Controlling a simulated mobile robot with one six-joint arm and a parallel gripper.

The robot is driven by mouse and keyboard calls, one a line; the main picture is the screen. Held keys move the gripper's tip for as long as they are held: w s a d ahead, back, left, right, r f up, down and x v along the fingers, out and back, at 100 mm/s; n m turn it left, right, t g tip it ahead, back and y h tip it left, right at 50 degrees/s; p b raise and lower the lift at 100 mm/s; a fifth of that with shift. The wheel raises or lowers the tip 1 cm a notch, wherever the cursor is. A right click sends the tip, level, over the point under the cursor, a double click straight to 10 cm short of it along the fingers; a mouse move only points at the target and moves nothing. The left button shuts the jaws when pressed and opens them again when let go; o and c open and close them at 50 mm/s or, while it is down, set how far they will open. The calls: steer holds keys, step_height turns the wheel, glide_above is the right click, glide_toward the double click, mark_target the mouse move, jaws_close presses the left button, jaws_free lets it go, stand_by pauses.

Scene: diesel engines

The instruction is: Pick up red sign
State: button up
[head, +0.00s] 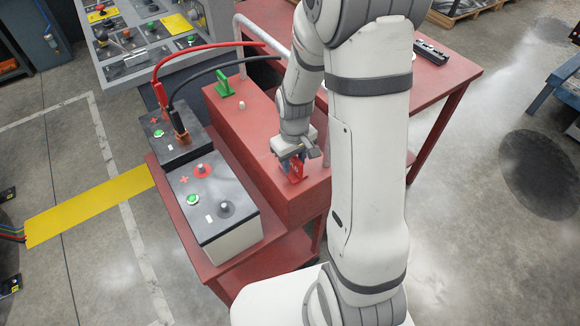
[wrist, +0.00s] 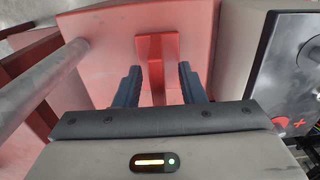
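The red sign (head: 297,172) stands on top of the red box-shaped stand, near its front end. In the wrist view the sign (wrist: 157,46) is a red T-like shape with a wider far part and a narrow part running toward me. My gripper (head: 291,160) is low over the box top, right at the sign. In the wrist view the two dark blue fingers of my gripper (wrist: 160,68) are apart, one on each side of the sign, with gaps visible beside its narrow part. The gripper body hides the sign's near end.
A green sign (head: 225,84) stands farther back on the red stand (head: 245,130). Two batteries stand left of it, the near one (head: 212,205) and the far one (head: 175,140) with red and black cables. A grey pipe (wrist: 40,87) runs close by.

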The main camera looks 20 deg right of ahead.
jaws_close()
stand_by(0.4)
